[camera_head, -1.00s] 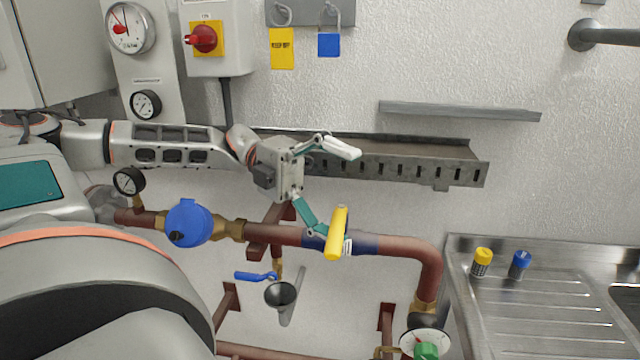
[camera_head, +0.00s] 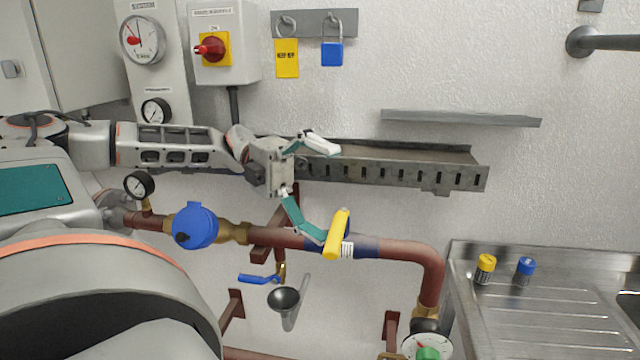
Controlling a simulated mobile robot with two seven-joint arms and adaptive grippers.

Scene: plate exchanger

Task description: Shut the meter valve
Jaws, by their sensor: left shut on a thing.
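A yellow lever handle (camera_head: 338,234), which I take for the meter valve's, stands over a blue-wrapped part of the copper pipe (camera_head: 400,249). It runs across the pipe, slightly tilted. The blue round meter (camera_head: 197,226) is on the same pipe, to the left. My right gripper is not in view.
A perforated cable tray (camera_head: 400,172) runs behind the left gripper. Below the pipe are a blue lever (camera_head: 259,279) and a dark funnel (camera_head: 284,299). A steel sink top (camera_head: 540,310) with yellow and blue capped items stands at the right.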

